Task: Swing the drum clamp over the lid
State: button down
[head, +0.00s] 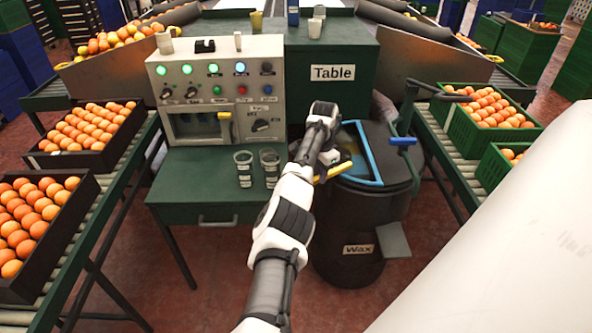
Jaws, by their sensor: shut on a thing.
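The black drum (345,259), labelled "Wax", stands on the floor right of the green table. Its dark top has a blue rectangular frame (376,179) on it. A yellow bar (338,171), apparently the clamp's handle, slants across the drum's left rim. My gripper (330,158) is over the left side of the drum top, at the yellow bar, and is shut on it. My wrist hides the fingertips and part of the bar. A blue handle (402,141) sticks out at the drum's upper right.
Two clear cups (244,168) stand on the green table (200,185), left of my arm. A control panel (216,85) is behind them. Roller conveyors with orange crates flank both sides: black crates (92,163) left, green crates (487,136) right. A grey pedal-like plate (393,241) juts out by the drum.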

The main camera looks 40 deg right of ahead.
jog(key=shift+s+n+p, duration=0.4)
jog(key=shift+s+n, duration=0.05)
jog(key=shift+n, duration=0.65)
jog(key=c, duration=1.3)
grip_release()
notch_tip(320, 180, up, 14)
jog(key=shift+f+b, duration=0.1)
jog(key=shift+b, duration=0.8)
